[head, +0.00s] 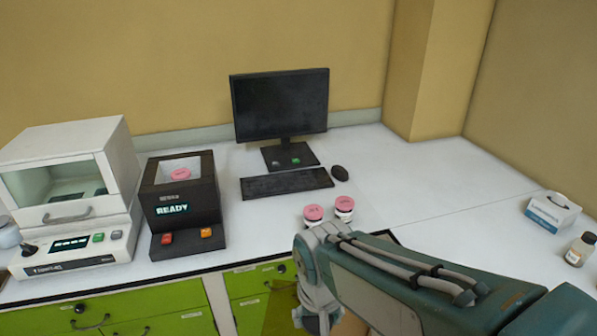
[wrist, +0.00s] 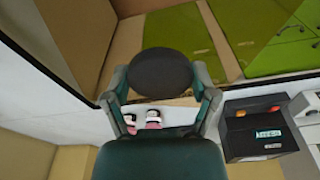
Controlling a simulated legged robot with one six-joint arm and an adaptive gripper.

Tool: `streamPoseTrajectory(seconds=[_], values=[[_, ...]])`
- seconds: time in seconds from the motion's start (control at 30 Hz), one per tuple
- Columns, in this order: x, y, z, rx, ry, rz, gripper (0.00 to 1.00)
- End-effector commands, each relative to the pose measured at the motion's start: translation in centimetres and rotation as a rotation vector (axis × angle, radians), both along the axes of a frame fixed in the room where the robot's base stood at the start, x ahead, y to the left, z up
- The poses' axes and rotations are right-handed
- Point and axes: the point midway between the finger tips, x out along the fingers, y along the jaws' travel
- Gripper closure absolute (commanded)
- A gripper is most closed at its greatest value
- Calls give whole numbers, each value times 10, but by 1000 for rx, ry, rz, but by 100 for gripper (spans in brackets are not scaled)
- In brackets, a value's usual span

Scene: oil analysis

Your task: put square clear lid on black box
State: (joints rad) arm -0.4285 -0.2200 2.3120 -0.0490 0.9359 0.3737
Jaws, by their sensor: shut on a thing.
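The black box (head: 185,205) stands on the white bench, left of centre in the head view. Its top is open, with a pink-capped jar (head: 181,175) inside, and its display reads READY. The box also shows at the right of the wrist view (wrist: 262,142). My gripper (head: 318,312) is in front of the bench edge, right of the box. In the wrist view its fingers (wrist: 162,82) are shut on a round black knob, which seems to belong to the clear lid (wrist: 192,30). The lid shows as a tinted see-through panel, also in the head view (head: 281,312). Its outline is partly unclear.
A white instrument (head: 75,190) stands left of the box. A monitor (head: 281,105), keyboard (head: 287,183) and mouse (head: 340,173) are behind. Two pink-capped jars (head: 314,214) (head: 344,206) stand near my arm. A tissue box (head: 552,210) and bottle (head: 580,250) are far right.

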Motion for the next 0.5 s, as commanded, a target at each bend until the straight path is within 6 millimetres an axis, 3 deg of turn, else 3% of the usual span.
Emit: streamPoseTrajectory(seconds=[0.5], values=[[56, -9, -28, 1, 3, -17, 86]])
